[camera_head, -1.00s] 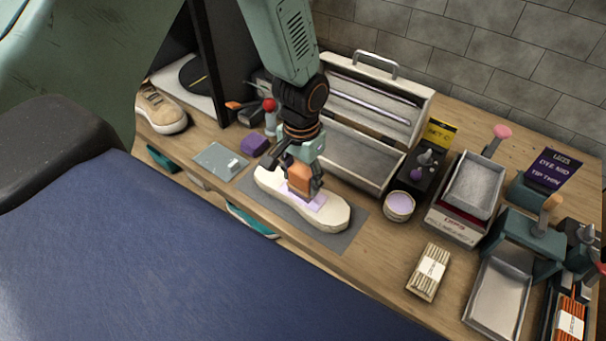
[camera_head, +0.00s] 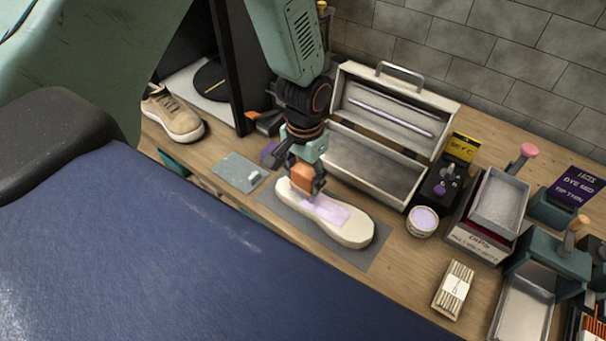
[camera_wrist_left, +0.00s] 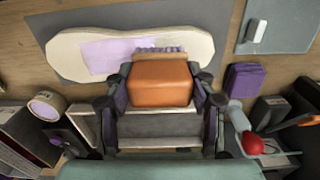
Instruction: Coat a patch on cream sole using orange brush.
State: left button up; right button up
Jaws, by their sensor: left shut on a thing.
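The cream sole (camera_head: 350,232) lies on a grey mat (camera_head: 365,256) on the workbench. A pale lilac patch (camera_head: 330,211) covers part of its top; it also shows in the left wrist view (camera_wrist_left: 103,56). My left gripper (camera_head: 304,180) is shut on the orange brush (camera_wrist_left: 160,84), above the end of the sole on the left in the head view. The brush's purple-tinged bristles (camera_wrist_left: 158,50) are at the edge of the patch; whether they touch it I cannot tell. A tub of lilac paste (camera_head: 423,220) stands right of the sole. My right gripper is not in view.
An open cream toolbox (camera_head: 375,175) stands behind the sole. A beige sneaker (camera_head: 175,118) and a grey-green card (camera_head: 240,172) are to the left. Boxes (camera_head: 478,240), metal trays (camera_head: 522,308) and a bundle of sticks (camera_head: 453,290) fill the right side.

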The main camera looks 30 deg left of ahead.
aim_at(307, 171)
pick_arm(q)
jog(key=shift+d+r+p, duration=0.2)
jog(key=shift+r+p, duration=0.3)
jog(key=shift+r, duration=0.4)
jog(key=shift+d+r+p, duration=0.1)
jog(key=shift+r+p, duration=0.65)
jog(key=shift+r, duration=0.1)
notch_tip(307, 171, up, 2)
jog(key=shift+r+p, duration=0.1)
jog(key=shift+p, duration=0.95)
jog(key=shift+r+p, duration=0.6)
jog(key=shift+f, duration=0.1)
jog(key=shift+w+f, duration=0.1)
